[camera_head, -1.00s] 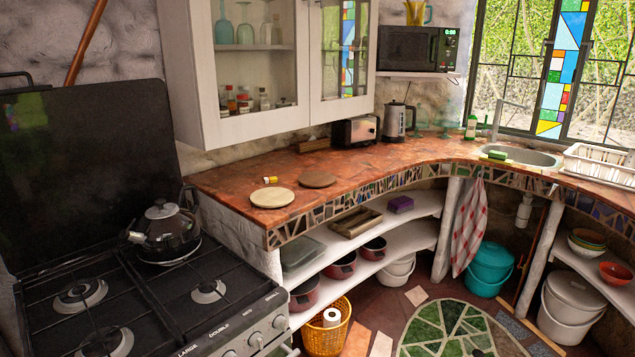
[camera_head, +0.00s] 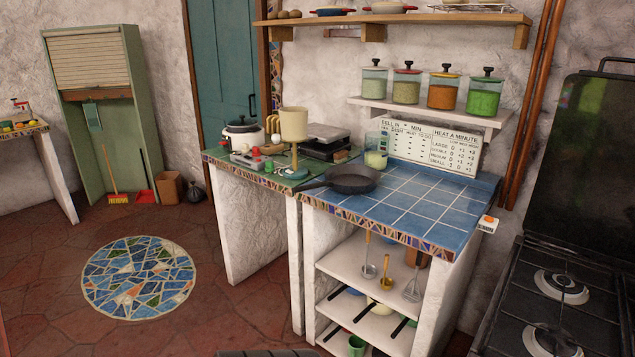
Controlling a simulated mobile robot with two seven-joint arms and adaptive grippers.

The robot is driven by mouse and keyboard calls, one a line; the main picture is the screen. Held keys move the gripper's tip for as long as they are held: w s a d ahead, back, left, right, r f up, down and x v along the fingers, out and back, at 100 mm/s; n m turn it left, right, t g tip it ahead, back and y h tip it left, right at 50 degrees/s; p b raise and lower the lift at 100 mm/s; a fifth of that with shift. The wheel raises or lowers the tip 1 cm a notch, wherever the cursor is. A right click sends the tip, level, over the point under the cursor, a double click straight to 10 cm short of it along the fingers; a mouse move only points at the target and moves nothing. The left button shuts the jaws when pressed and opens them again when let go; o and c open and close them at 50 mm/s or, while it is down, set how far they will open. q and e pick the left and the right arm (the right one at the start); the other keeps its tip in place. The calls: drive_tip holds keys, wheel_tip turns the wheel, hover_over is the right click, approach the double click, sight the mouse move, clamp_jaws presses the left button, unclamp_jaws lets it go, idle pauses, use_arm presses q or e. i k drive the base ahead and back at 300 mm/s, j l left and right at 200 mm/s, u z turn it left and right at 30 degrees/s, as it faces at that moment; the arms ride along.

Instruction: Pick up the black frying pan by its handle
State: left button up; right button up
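Neither of my grippers can be made out in the head view, so nothing shows near the pan.
Blue tiles right of the pan are clear. A jar (camera_head: 376,158) and a sign (camera_head: 432,147) stand behind it. The green counter (camera_head: 224,158) holds a cooker (camera_head: 243,137) and a cream lamp-like object (camera_head: 294,124). The stove (camera_head: 540,300) is at right; floor is open at left.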

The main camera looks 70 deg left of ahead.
sight(344, 179)
drive_tip(key=u, duration=1.9)
